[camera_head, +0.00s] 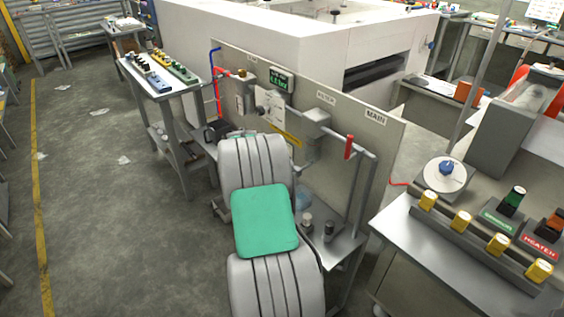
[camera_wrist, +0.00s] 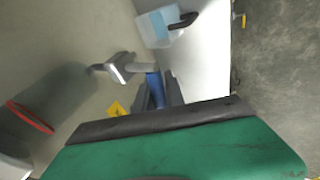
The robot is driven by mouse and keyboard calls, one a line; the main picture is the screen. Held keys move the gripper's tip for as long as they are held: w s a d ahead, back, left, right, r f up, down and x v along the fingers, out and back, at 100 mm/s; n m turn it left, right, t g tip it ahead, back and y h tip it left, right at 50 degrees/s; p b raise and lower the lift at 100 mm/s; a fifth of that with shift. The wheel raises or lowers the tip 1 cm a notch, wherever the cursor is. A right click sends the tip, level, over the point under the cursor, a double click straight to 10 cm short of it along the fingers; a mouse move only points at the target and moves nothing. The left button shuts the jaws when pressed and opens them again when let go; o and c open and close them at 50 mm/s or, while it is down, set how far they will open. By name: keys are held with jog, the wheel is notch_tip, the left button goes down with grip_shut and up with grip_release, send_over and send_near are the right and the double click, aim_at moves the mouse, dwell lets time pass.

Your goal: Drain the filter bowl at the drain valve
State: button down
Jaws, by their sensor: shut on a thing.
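My gripper (camera_wrist: 157,96) is shut on a blue lever (camera_wrist: 155,88) in the wrist view. The lever joins a grey fitting, which looks like the drain valve (camera_wrist: 121,68). A dark, see-through cylinder, likely the filter bowl (camera_wrist: 62,92), is at left with a red ring at one end; the fitting is near its other end. A pale blue container (camera_wrist: 153,28) with a black handle stands near the fitting. I cannot tell whether liquid flows. In the head view my arm hides the gripper and valve; the grey filter housing (camera_head: 316,117) shows on the panel.
A side bench (camera_head: 155,85) stands at left; a control bench (camera_head: 430,255) stands at right. The left floor is mostly clear.

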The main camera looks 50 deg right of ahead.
jog(key=shift+s+f+n+g+p, duration=0.15)
jog(key=shift+f+n+g+p, duration=0.2)
jog(key=shift+g+p, duration=0.6)
jog(key=shift+f, duration=0.1)
jog(key=c, duration=1.4)
grip_release()
jog(key=v, duration=0.7)
jog(key=shift+r, duration=0.45)
jog(key=shift+a, duration=0.1)
